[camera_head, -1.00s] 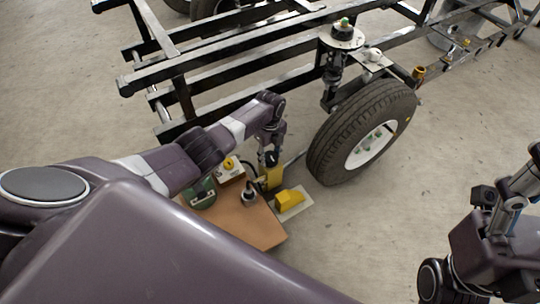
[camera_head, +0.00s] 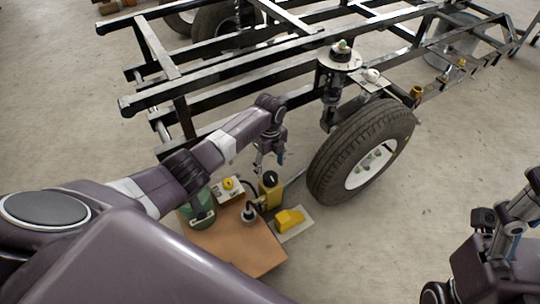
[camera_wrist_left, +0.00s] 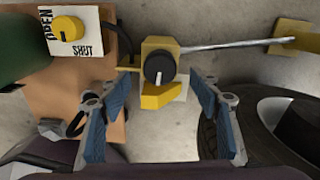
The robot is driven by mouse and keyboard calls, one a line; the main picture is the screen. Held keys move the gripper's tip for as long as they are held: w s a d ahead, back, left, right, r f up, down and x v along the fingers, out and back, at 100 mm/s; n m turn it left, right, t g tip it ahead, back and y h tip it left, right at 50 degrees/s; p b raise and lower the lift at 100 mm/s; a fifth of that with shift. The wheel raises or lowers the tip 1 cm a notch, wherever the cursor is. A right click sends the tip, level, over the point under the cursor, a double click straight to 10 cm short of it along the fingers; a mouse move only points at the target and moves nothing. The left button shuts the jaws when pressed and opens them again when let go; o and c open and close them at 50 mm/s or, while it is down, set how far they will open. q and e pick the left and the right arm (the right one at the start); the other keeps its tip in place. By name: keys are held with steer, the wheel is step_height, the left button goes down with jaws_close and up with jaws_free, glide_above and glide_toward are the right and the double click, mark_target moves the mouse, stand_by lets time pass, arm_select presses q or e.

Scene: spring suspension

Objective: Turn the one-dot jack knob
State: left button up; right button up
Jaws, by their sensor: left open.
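The jack is a yellow block (camera_head: 270,192) on the floor beside the wheel, with a black round knob (camera_head: 270,177) on top. In the left wrist view the knob (camera_wrist_left: 159,70) shows face-on with a pale pointer line; I cannot make out any dots. My left gripper (camera_head: 268,162) is open, just above and behind the jack in the head view, apart from the knob.
A yellow valve knob (camera_wrist_left: 68,29) sits on an OPEN/SHUT plate beside a green cylinder (camera_head: 198,208) on a brown board (camera_head: 240,245). A yellow wedge (camera_head: 289,219) lies near the jack.

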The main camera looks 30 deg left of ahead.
mark_target(270, 176)
arm_select(q)
step_height(270, 176, up, 6)
steer(key=shift+f, duration=0.1)
stand_by(0.6)
